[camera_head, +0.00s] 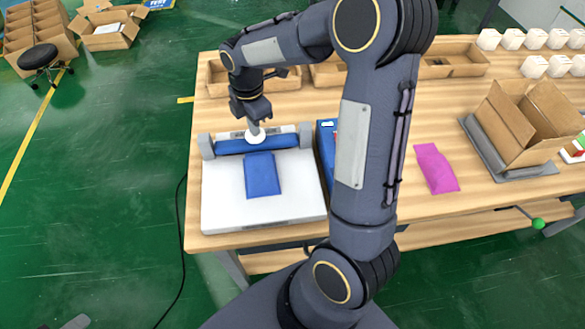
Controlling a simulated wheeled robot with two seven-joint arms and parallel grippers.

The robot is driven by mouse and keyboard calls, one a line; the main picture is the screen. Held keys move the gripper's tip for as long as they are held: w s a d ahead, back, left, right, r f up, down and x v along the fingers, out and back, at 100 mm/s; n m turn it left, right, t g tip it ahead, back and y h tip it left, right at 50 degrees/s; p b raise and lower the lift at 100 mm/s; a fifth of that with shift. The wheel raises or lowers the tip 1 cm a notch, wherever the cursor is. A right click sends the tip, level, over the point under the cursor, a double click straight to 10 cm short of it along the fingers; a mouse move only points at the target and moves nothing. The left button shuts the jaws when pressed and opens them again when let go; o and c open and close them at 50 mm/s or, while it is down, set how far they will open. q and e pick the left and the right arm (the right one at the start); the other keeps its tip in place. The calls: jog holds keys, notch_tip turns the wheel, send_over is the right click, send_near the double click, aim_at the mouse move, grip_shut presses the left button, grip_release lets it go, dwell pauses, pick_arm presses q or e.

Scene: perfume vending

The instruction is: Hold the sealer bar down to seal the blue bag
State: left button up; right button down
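The sealer (225,205) is a white flat machine at the left end of the wooden table. Its blue sealer bar (280,142) lies across its back between grey end blocks, with a round white knob (255,136) at the middle. The blue bag (262,176) lies flat on the white top, its far edge at the bar. My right gripper (254,126) points down at the knob, its fingers together in one narrow tip that appears to touch it. My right arm hides part of the table.
A blue item (325,140) lies right of the sealer, partly behind my arm. A pink bag (436,168) lies farther right. An open cardboard box (530,120) stands on a grey mat at the right. Cardboard trays (455,58) and several white boxes (513,39) line the back.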

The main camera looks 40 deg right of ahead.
jog(key=shift+r+p, duration=0.45)
jog(key=shift+p, duration=0.05)
notch_tip(320, 180, up, 8)
jog(key=p, duration=0.6)
jog(key=s+a+r+m+t+y, duration=0.2)
jog(key=s+a+r+m, duration=0.1)
jog(key=s+m, duration=0.6)
jog(key=s+a+r+m+t+y, duration=0.1)
jog(key=s+a+r+m+t, duration=0.2)
jog(key=s+m, duration=0.7)
jog(key=s+a, duration=0.1)
jog(key=s, duration=0.2)
jog(key=shift+a+r+m+t+y, duration=0.15)
jog(key=shift+r+m+t+y, duration=0.15)
jog(key=shift+r+y, duration=0.1)
